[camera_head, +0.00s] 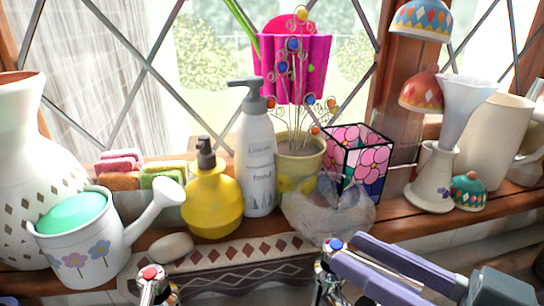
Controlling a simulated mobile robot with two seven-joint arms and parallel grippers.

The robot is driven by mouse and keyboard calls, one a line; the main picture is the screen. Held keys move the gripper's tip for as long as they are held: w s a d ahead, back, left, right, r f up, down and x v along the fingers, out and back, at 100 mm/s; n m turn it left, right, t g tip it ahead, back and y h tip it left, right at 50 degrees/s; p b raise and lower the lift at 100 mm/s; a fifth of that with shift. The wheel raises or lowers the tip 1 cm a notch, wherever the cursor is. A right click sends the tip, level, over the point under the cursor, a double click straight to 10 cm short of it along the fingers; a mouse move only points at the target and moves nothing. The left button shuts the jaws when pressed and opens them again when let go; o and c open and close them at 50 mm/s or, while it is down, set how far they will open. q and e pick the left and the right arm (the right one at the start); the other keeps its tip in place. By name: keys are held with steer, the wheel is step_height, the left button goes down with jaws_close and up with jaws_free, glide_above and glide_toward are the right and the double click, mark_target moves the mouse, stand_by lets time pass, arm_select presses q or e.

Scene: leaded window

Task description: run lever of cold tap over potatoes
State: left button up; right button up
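The cold tap (333,244), with a blue-marked top, stands at the bottom centre, its lower part cut off by the picture edge. My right gripper (347,248) comes in from the lower right. Its two lilac fingers are apart with a gap between them, and their tips are right beside the tap's top. I cannot tell whether they touch it. A second tap (151,277), with a red-marked top, stands at the lower left. The potatoes and my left gripper are not in view.
A wooden sill behind the taps holds a watering can (88,240), a yellow soap pump (211,200), a tall white pump bottle (257,160), a plant pot (300,158) and a floral glass box (358,165). A pale soap bar (170,248) lies near the sill's front.

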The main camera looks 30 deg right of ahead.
mark_target(429, 294)
steer(key=b+v, duration=0.1)
steer(key=v, duration=0.9)
steer(key=shift+r, duration=0.1)
stand_by(0.6)
